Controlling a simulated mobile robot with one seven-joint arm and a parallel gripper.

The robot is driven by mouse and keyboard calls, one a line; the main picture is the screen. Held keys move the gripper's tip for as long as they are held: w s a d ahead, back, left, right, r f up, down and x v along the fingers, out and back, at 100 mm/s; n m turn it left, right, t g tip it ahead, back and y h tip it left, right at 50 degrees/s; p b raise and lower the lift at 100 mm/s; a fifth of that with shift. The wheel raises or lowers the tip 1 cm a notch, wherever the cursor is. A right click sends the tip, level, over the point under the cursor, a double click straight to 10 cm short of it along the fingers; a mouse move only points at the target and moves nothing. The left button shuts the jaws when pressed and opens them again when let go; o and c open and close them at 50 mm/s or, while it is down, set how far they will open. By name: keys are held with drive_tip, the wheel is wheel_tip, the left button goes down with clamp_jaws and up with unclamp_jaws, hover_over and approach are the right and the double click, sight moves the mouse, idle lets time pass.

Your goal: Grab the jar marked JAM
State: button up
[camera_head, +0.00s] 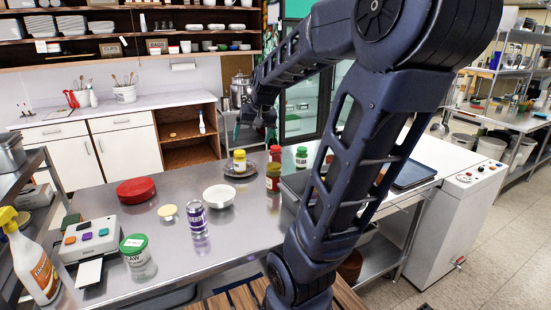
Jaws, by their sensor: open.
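Several small jars stand at the back of the steel counter (110,215). One has a yellow lid (240,161) and stands on a dark plate (251,172). Beside it are a red-lidded jar (275,154), a jar with a reddish-brown body (273,184) in front of that, and a green-lidded jar (301,159). Their labels are too small to read, so I cannot tell which says JAM. A larger clear jar with a green lid (141,265) stands at the front left; its label seems to read "RAW". My gripper (254,133) is open, above and behind the jars, apart from them.
A spray bottle (32,262) and keypad device (89,241) stand at left. My arm hides part of a grey bin (292,192).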

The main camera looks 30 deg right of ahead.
drive_tip(key=w+d+f+m, duration=0.25)
drive_tip(key=w+d, duration=0.25)
drive_tip(key=w, duration=0.4)
drive_tip(key=w+d+f+m, duration=0.1)
drive_tip(key=w+d+f, duration=0.35)
drive_tip(key=w, duration=0.45)
drive_tip(key=m+h, duration=0.3)
drive_tip(key=h, duration=0.2)
hover_over(275, 148)
drive_tip(key=s+a, duration=0.2)
wheel_tip(275, 148, down, 12)
drive_tip(key=f, duration=0.1)
drive_tip(key=shift+d+x, duration=0.15)
drive_tip(key=shift+x, duration=2.35)
drive_tip(key=shift+d+x, duration=0.1)
drive_tip(key=shift+x, duration=2.4)
drive_tip(key=shift+w+r, duration=0.1)
drive_tip(key=shift+r, duration=0.1)
drive_tip(key=c, duration=1.4)
